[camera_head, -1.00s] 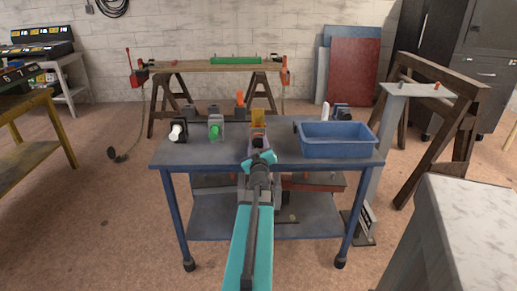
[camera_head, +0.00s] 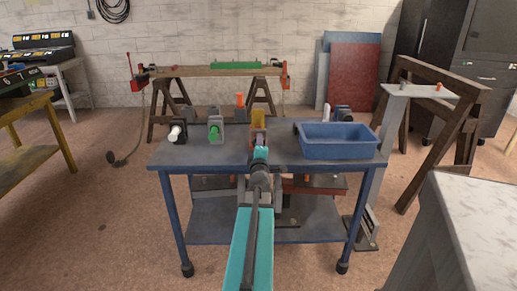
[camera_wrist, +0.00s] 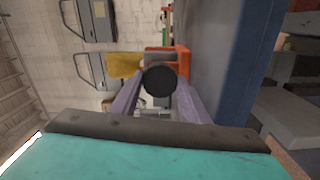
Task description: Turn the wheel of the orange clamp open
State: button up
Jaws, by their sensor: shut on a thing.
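The orange clamp (camera_wrist: 183,62) stands ahead of my gripper in the wrist view, with a yellow block (camera_wrist: 123,68) beside it. Its dark round wheel (camera_wrist: 160,80) faces me. My gripper (camera_wrist: 160,88) has its two purple fingers on either side of the wheel, shut on it. In the head view, my gripper (camera_head: 260,142) reaches over the front edge of the blue bench, and the yellow block (camera_head: 258,118) shows above it. My gripper hides most of the clamp there. The clamp's jaw gap is not clear.
The blue bench (camera_head: 210,156) also bears a blue tub (camera_head: 338,149) on the right. A clamp with a green part (camera_head: 215,131) and one with a white part (camera_head: 176,132) stand on the left. An orange post (camera_head: 240,100) is behind. The front left benchtop is clear.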

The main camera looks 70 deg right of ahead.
jog(key=n+b, duration=0.1)
jog(key=n, duration=0.4)
jog(key=shift+s+f+n, duration=0.1)
jog(key=shift+n, duration=0.2)
jog(key=n+b, duration=0.1)
jog(key=n, duration=0.4)
jog(key=shift+n, duration=0.4)
jog(key=o, duration=1.1)
jog(key=shift+c, duration=0.2)
